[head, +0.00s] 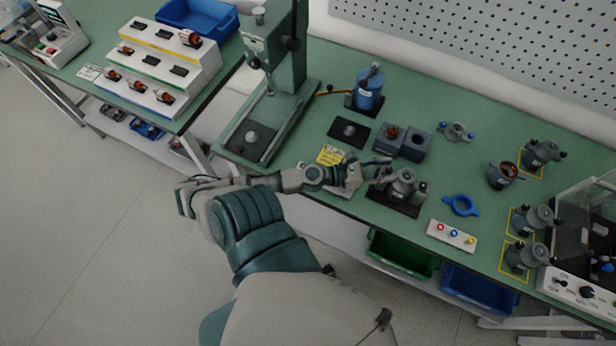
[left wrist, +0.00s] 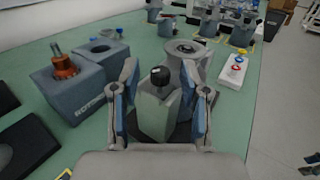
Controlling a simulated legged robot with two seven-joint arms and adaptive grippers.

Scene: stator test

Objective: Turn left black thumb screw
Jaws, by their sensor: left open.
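A grey round fixture (head: 402,181) stands on a black base plate (head: 392,200) near the front edge of the green table. In the left wrist view the fixture (left wrist: 187,48) is just beyond my fingers. A black thumb screw (left wrist: 160,76) sits on top of a grey-green block (left wrist: 158,112) at the fixture's near side. My left gripper (head: 381,171) reaches in from the left at the fixture. In the left wrist view my left gripper (left wrist: 160,88) is open, with one blue-padded finger on each side of the block and screw. Contact cannot be told. My right gripper is not seen.
Two grey blocks (head: 416,147), one with a copper-coloured part, stand behind the fixture. A blue cylinder (head: 369,90) stands farther back. A press (head: 276,90) rises at the left.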

